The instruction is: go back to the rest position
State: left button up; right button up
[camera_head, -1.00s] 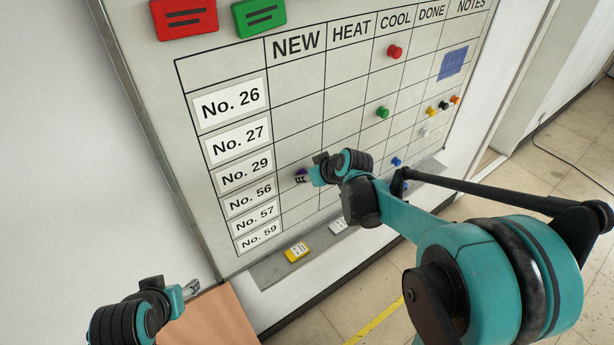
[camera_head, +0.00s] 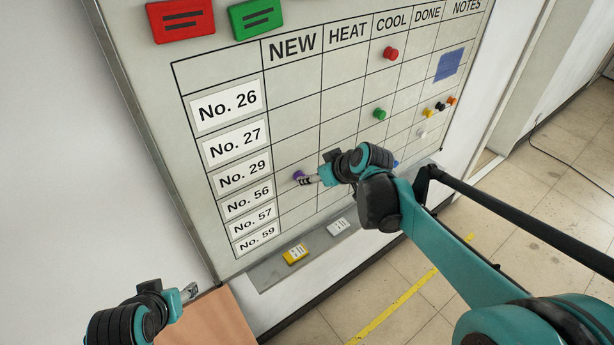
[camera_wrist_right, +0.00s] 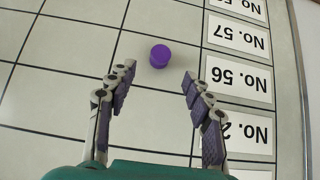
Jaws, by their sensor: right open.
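My right gripper (camera_head: 307,180) is in front of the whiteboard (camera_head: 300,110), in the NEW column. In the right wrist view it is open (camera_wrist_right: 158,77), with its two fingers apart and nothing between them. A purple magnet (camera_wrist_right: 160,56) sits on the board just beyond the fingertips, in the No. 56 row. It also shows in the head view (camera_head: 298,176), partly hidden beside the gripper. My left gripper (camera_head: 190,291) is at the lower left, apart from the board; its finger opening is too small to judge.
Red (camera_head: 390,53), green (camera_head: 379,113) and several smaller magnets are on the board. A ledge below holds a yellow block (camera_head: 295,254) and a white block (camera_head: 339,227). A brown surface (camera_head: 215,320) is near my left gripper. Open floor (camera_head: 420,310) lies to the right.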

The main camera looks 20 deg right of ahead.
jog(key=v, duration=0.5)
jog(key=s+a+f+m+h+b, duration=0.1)
jog(key=s+f+b, duration=0.5)
jog(key=f+b, duration=0.2)
jog(key=s+f+m+h+b, duration=0.1)
jog(key=s+f+b, duration=0.5)
jog(key=f, duration=0.6)
jog(key=s+a+f+m+g+h+b, duration=0.1)
jog(key=s+f+m+b, duration=0.1)
jog(key=s+f+b, duration=0.4)
notch_tip(320, 180, down, 5)
jog(key=b, duration=0.3)
jog(key=shift+a+b, duration=0.3)
jog(key=shift+a, duration=0.05)
jog(key=shift+f, duration=0.15)
